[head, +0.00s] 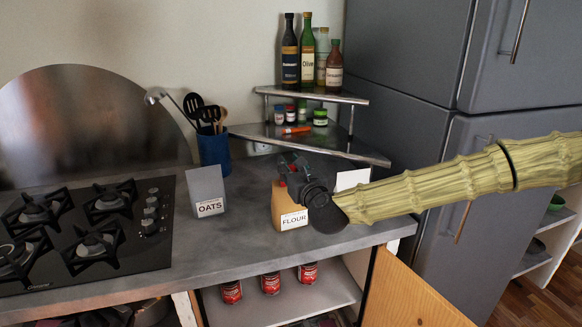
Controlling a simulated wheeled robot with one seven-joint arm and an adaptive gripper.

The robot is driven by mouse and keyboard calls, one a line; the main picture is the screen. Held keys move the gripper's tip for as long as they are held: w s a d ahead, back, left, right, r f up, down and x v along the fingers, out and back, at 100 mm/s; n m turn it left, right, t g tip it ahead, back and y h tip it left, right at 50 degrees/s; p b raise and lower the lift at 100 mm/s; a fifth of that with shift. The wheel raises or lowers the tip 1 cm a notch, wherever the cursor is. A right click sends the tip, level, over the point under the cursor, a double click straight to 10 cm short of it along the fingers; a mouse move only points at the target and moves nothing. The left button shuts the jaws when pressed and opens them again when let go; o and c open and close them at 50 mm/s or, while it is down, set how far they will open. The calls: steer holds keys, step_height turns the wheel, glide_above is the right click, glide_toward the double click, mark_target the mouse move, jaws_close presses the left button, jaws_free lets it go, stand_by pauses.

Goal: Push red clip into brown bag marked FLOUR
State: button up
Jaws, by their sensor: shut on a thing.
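The brown bag marked FLOUR (283,208) stands upright on the grey counter, with its white label facing me. My gripper (285,170) is right at the top of this bag, reaching in from the right, and its dark body covers the bag's upper right part. A small red bit, which looks like the red clip (282,183), shows at the fingertips by the bag's upper edge. My gripper is shut on it. Most of the clip is hidden, and I cannot tell whether it is in the bag or only touching it.
A grey bag marked OATS (208,188) stands to the left, near a blue utensil holder (214,152) and the gas hob (90,230). A white object (352,179) is behind my gripper. A corner shelf (312,93) holds bottles. A cupboard door (410,292) hangs open below.

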steer(key=o, duration=0.9)
steer(key=shift+o, duration=0.2)
steer(key=v, duration=1.2)
